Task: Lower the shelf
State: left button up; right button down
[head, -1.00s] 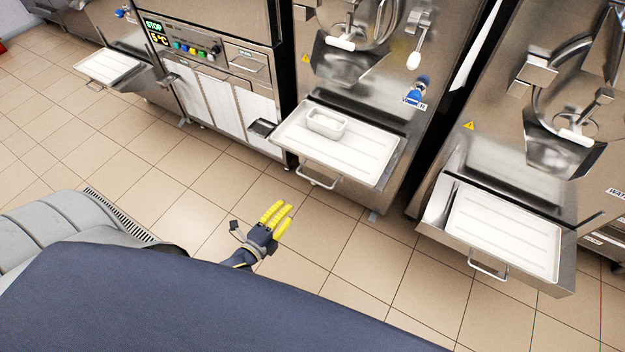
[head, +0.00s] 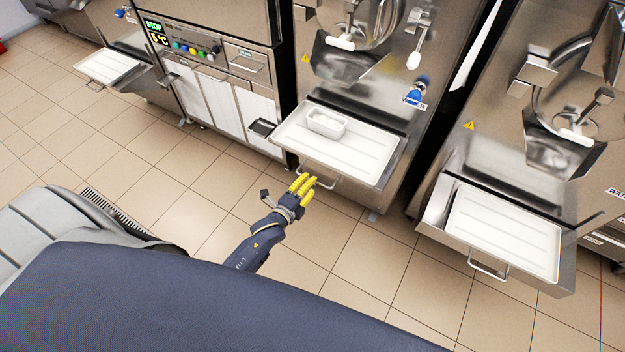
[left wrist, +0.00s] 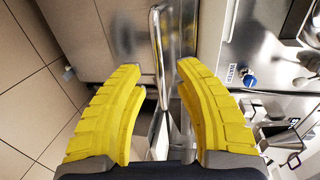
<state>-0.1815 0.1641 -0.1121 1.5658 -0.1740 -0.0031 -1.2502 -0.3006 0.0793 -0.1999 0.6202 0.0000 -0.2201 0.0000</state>
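The shelf (head: 365,157) in the middle of the head view is a white-topped tray on a steel freezer, sticking out toward me. A steel bar handle (head: 325,184) hangs at its front edge. My left gripper (head: 304,184) is at the left end of this handle, with its yellow fingers overlapping it. In the left wrist view the gripper (left wrist: 160,80) is open, and the handle bar (left wrist: 159,50) runs between the two fingers, apart from both. My right gripper is in neither view.
A small white container (head: 327,122) stands on the shelf. Another freezer with a similar shelf (head: 505,235) and handle is at the right. A further shelf (head: 108,66) sticks out at the far left. The tiled floor (head: 350,260) in front is clear.

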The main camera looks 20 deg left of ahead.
pick_arm(q)
jog(key=shift+x, duration=1.5)
grip_shut()
